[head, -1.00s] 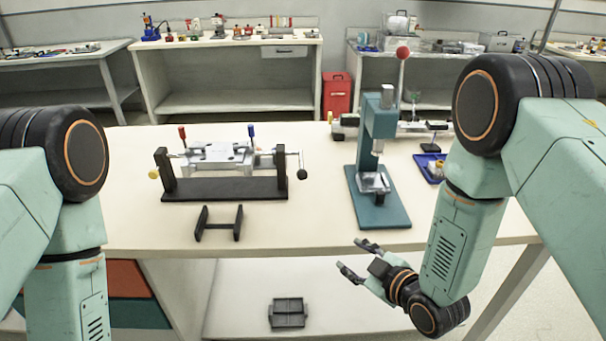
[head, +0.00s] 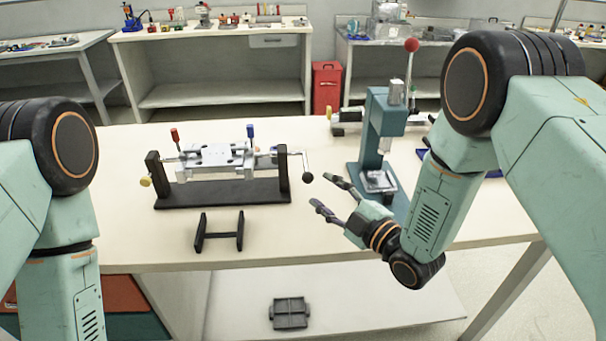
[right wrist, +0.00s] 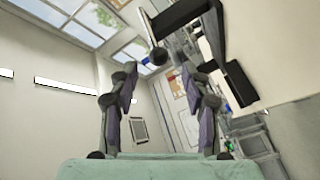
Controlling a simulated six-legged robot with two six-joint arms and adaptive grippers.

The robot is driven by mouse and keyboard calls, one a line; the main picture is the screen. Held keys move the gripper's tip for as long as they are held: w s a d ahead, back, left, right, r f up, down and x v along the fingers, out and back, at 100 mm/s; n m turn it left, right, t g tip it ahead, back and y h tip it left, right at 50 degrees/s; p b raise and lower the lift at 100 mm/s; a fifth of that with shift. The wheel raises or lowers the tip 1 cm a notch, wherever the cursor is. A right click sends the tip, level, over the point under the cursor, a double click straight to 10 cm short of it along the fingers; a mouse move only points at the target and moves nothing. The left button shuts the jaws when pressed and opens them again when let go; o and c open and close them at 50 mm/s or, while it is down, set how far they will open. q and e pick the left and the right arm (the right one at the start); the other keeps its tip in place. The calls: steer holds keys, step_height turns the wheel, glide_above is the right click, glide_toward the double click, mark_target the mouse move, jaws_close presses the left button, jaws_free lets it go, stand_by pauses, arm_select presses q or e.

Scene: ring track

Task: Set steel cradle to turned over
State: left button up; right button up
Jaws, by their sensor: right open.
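The steel cradle (head: 217,157) is a silver plate assembly held between two black uprights on a dark base (head: 225,192). It has a red-tipped lever and a blue-tipped lever pointing up, and a yellow knob (head: 145,181) at the left. A crank with a black ball (head: 308,178) sticks out at the right. My right gripper (head: 329,193) is open and empty, just right of the crank ball and apart from it. In the right wrist view the two fingers (right wrist: 160,85) stand apart, with dark fixture parts beyond them. My left gripper is out of view; only its arm shows.
A teal press (head: 378,135) with a red-knobbed lever stands right of the cradle, close behind my right gripper. A small black stand (head: 219,231) sits in front of the cradle. A grey tray (head: 289,313) lies on the lower shelf.

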mark_target(311, 180)
steer(key=x, duration=0.6)
steer(key=shift+w+a, duration=0.3)
steer(key=shift+s+d+r, duration=0.1)
steer(key=shift+s+r, duration=0.15)
steer(key=shift+w+f, duration=0.2)
steer(key=shift+w, duration=0.1)
steer(key=c, duration=0.5)
steer(key=shift+s, duration=0.15)
jaws_close()
